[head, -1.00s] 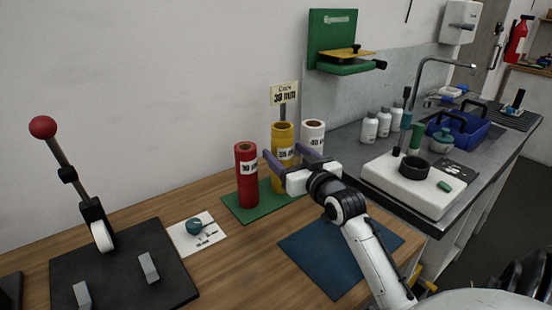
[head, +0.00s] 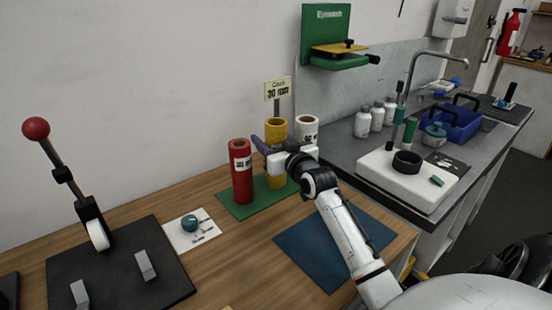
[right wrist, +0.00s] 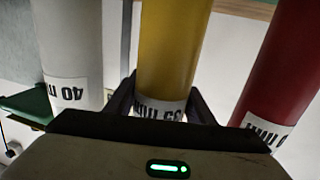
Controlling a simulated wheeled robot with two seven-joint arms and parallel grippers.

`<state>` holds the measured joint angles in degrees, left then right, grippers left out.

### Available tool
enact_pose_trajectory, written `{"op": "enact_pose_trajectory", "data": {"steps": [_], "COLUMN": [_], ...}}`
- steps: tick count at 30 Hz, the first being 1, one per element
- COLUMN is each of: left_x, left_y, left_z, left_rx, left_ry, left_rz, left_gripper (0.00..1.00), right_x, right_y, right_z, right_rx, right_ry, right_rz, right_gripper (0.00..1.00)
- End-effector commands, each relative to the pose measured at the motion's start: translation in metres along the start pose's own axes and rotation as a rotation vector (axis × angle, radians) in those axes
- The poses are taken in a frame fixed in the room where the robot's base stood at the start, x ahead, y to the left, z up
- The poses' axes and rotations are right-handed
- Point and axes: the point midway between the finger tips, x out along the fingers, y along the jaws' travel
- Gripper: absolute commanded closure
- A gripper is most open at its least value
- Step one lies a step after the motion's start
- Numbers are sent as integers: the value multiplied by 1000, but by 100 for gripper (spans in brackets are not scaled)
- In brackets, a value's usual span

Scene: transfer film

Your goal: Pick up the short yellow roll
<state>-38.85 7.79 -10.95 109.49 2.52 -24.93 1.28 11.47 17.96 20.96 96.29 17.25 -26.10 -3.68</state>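One yellow roll (head: 276,130) stands upright on a green mat (head: 233,200), between a red roll (head: 241,180) and a white roll (head: 308,127). No other yellow roll shows. My right gripper (head: 265,145) is at the yellow roll, with one purple finger showing to its left; the hand covers part of the roll. In the right wrist view the yellow roll (right wrist: 167,50) stands between the two dark fingers (right wrist: 162,92), its label partly hidden. The fingers look spread around it; contact is not clear. My left gripper is out of view.
The red roll (right wrist: 280,60) and white roll (right wrist: 72,40) flank the hand closely. A sign (head: 278,89) stands behind the rolls. A blue mat (head: 320,250) lies bare in front. A black lever press (head: 95,225) is at left, and a sink counter (head: 345,165) at right.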

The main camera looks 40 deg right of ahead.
Motion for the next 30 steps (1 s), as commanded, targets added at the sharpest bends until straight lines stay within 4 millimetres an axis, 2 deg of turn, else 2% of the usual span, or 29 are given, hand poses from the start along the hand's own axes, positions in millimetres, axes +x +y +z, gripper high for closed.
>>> {"op": "enact_pose_trajectory", "data": {"steps": [1,8,17,30], "left_x": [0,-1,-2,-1], "left_y": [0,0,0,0], "left_z": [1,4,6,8], "left_rx": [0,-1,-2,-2], "left_ry": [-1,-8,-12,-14], "left_rz": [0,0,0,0], "left_gripper": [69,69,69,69], "right_x": [0,0,0,-4], "right_y": [0,0,0,0], "right_z": [0,0,-7,-87], "right_rx": [0,0,0,-1], "right_ry": [0,-1,4,7], "right_rz": [0,0,0,0], "right_gripper": [60,99,100,100]}}
